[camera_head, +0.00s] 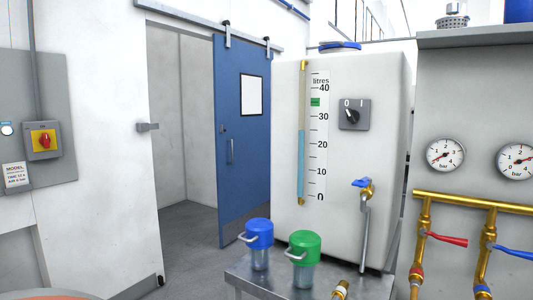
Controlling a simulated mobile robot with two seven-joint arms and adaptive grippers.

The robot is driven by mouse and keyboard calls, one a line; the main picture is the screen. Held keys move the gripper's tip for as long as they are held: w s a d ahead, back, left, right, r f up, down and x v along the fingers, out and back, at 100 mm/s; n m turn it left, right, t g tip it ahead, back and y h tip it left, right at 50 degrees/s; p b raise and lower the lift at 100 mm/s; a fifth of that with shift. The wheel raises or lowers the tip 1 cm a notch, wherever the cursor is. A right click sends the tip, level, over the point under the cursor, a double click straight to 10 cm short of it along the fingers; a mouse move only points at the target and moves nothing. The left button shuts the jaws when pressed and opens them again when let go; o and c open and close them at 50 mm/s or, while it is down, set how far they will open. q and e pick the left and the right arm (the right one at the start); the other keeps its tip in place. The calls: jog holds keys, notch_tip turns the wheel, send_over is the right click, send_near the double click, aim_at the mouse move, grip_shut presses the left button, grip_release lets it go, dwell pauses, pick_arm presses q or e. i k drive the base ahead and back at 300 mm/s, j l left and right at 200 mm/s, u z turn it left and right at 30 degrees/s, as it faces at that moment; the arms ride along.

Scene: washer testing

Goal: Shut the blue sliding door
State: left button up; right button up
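The blue sliding door (241,190) hangs by two hangers from a grey overhead rail (200,20). It stands open, to the right of the doorway (185,120), which shows a bare grey room behind. The door has a white window panel and a vertical handle (231,151) near its left edge. Its right part is hidden behind the white tank. A small grey bracket (148,127) is on the wall at the doorway's left edge. Neither of my grippers is in view.
A white tank (290,150) with a litre scale and a dial switch stands right of the door. A metal table (245,277) with blue-lidded (259,235) and green-lidded (305,245) jars stands in front. Gauges and brass pipes (470,200) are at right. The doorway floor is clear.

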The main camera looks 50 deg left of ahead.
aim_at(242, 71)
jog(key=u, duration=1.65)
jog(key=i+j+u, duration=0.3)
jog(key=i+u, duration=0.3)
jog(key=i+j+u, duration=0.2)
jog(key=i+u, duration=0.2)
jog(key=i, duration=0.15)
jog(key=i+u, duration=0.35)
jog(key=i, duration=0.25)
jog(key=i+z, duration=0.45)
jog(key=i+j+z, duration=0.1)
jog(key=i+z, duration=0.35)
jog(key=i, duration=0.25)
jog(key=i+l+z, duration=0.1)
jog(key=i+z, duration=0.35)
jog(key=i, duration=0.15)
jog(key=i+j+z, duration=0.15)
jog(key=i+z, duration=0.3)
jog(key=i, duration=0.15)
jog(key=i+z, duration=0.3)
jog(key=i, duration=0.4)
jog(key=i+z, duration=0.35)
jog(key=i, duration=0.3)
jog(key=i+j+z, duration=0.1)
jog(key=i, duration=1.35)
